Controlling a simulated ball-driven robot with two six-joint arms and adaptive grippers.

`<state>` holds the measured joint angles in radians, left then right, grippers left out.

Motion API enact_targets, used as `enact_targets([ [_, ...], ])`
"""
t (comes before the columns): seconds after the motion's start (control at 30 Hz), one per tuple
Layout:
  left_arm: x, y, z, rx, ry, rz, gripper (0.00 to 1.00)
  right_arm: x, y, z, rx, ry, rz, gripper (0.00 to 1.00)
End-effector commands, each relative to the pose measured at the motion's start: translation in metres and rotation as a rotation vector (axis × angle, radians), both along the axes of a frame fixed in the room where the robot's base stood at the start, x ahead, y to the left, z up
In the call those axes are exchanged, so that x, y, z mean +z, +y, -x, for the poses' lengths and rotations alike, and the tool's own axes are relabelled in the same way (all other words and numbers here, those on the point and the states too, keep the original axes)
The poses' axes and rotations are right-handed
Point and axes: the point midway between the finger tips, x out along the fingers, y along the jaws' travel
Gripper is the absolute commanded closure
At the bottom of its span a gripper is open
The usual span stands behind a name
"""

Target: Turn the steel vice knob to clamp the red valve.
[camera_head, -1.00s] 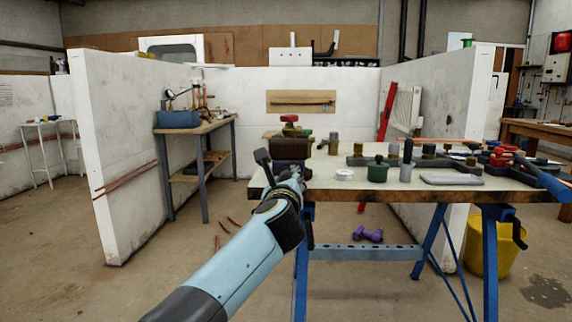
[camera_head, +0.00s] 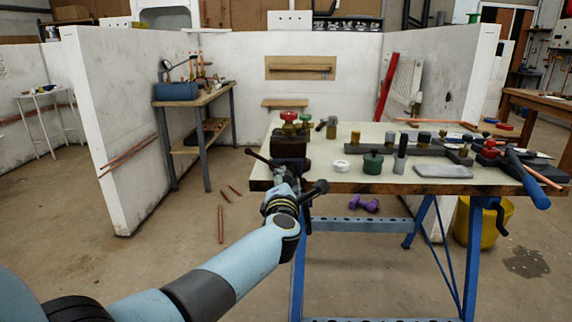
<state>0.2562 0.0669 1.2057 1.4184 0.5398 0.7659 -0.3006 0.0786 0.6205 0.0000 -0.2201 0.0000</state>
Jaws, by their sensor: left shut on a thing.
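The dark vice (camera_head: 290,147) sits at the left front corner of the workbench. The red valve (camera_head: 288,117), with its brass body, stands upright at the vice's top; whether the jaws touch it is unclear. My left gripper (camera_head: 288,178) reaches in from below, at the vice's front, and is shut on the steel vice knob, which it mostly hides. My right gripper is not in view.
The workbench top (camera_head: 345,178) carries a white ring (camera_head: 341,166), a green pot (camera_head: 373,163), a grey block (camera_head: 443,171) and several fittings to the right. A purple dumbbell (camera_head: 364,204) lies on the floor below. The floor left of the bench is mostly clear, with copper pipe pieces.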

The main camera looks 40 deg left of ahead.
Motion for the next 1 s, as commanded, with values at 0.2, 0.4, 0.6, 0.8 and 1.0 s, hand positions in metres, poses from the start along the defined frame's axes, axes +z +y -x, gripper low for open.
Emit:
enact_targets([
  [0.2,-0.001,-0.002,0.003,-0.002,0.205,-0.309,1.0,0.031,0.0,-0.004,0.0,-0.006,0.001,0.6],
  [0.4,-0.005,-0.002,0.003,-0.004,0.324,-0.506,1.0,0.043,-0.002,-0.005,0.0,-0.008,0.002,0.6],
  [0.6,-0.008,-0.002,0.003,-0.004,0.336,-0.523,1.0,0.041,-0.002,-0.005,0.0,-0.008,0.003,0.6],
  [0.8,-0.008,-0.002,0.003,-0.004,0.334,-0.521,0.56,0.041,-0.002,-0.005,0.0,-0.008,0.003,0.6],
  [1.0,-0.005,-0.001,0.002,-0.001,0.323,-0.514,0.56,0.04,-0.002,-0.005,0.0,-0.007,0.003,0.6],
])
